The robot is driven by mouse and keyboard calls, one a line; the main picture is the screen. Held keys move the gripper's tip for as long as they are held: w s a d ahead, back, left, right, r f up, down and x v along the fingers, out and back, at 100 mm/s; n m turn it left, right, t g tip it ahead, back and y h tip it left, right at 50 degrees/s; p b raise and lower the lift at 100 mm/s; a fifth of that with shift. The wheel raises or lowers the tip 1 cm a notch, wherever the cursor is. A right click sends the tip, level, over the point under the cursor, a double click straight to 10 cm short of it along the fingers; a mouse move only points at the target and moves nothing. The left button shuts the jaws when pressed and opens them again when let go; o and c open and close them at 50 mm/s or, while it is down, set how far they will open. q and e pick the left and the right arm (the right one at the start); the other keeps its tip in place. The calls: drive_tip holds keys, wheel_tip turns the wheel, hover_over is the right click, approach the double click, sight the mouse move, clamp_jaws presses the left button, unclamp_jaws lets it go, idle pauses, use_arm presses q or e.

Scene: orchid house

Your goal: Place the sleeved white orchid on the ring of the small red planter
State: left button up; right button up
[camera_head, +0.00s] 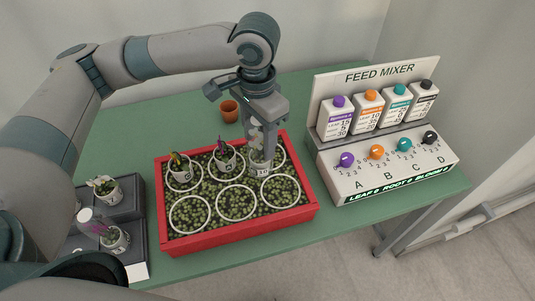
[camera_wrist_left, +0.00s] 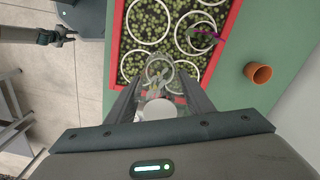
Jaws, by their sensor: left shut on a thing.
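My left gripper (camera_head: 264,135) points down over the back right ring of the red planter (camera_head: 245,233). It is shut on the sleeved white orchid (camera_head: 257,145), whose pale blooms show beside the fingers and whose pot is low at that ring (camera_head: 283,160). I cannot tell whether the pot touches the planter. In the left wrist view the orchid (camera_wrist_left: 160,72) shows between the fingers, over the ring. My right gripper (camera_wrist_left: 62,37) seems to show at the top left of that view, too small to read.
Potted plants stand in the back left (camera_head: 181,172) and back middle (camera_head: 223,165) rings; the front rings look empty. A dark tray (camera_head: 133,252) with potted orchids is at left. A terracotta pot (camera_head: 229,111) stands behind the planter, and the feed mixer (camera_head: 385,165) at right.

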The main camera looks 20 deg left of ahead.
use_arm(q)
drive_tip(key=w+d+r+m, duration=0.3)
drive_tip(key=d+r+m, duration=0.3)
drive_tip(key=d+m, duration=0.3)
drive_tip(key=shift+w+d+m+p, duration=0.15)
drive_tip(key=shift+d+m+p, duration=0.25)
drive_tip(key=shift+m, duration=1.8)
drive_tip(key=w+a+f+p, duration=0.4)
drive_tip(key=a+f, duration=0.3)
drive_tip(key=a, duration=0.3)
drive_tip(key=shift+w+a, duration=0.3)
drive_tip(key=shift+w, duration=0.25)
